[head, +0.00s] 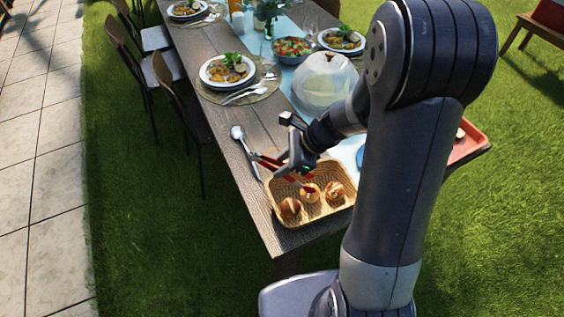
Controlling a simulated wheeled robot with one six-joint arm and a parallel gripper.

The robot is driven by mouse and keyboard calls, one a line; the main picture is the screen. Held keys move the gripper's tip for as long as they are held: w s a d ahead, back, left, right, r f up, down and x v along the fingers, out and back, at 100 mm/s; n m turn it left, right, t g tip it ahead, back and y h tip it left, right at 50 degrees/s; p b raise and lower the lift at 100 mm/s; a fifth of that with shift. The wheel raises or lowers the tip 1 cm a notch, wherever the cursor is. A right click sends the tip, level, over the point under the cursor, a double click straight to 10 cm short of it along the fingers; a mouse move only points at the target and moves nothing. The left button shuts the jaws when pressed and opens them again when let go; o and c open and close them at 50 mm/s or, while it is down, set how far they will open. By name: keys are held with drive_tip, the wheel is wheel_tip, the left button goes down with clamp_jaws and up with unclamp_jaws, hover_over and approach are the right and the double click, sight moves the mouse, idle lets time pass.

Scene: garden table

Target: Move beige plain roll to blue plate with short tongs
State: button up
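A woven basket (323,215) stands on the near end of the table with three rolls in it. The left roll (290,207) is browner, the middle roll (310,193) is paler, and the right roll (335,191) looks marked on top. I cannot tell for certain which is the beige plain one. My gripper (289,170) is over the basket's far left corner, at red-handled tongs (266,161). Red parts show on both sides of the fingers; whether they grip the tongs is too small to tell. A sliver of the blue plate (360,157) shows; my arm hides the rest.
A clear dome (325,80) stands behind my gripper. Farther back are a dinner plate (227,70) and a salad bowl (291,50). A red tray (468,143) is right of my arm. Chairs line the left side.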

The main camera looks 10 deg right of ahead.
drive_tip(key=shift+f+b, duration=1.05)
drive_tip(key=shift+f, duration=0.6)
drive_tip(key=shift+o, duration=0.4)
drive_tip(key=c, duration=0.5)
wheel_tip(320, 180, up, 12)
drive_tip(key=p, duration=1.1)
drive_tip(key=shift+r, duration=0.15)
drive_tip(key=shift+c, duration=0.2)
drive_tip(key=shift+d, duration=0.1)
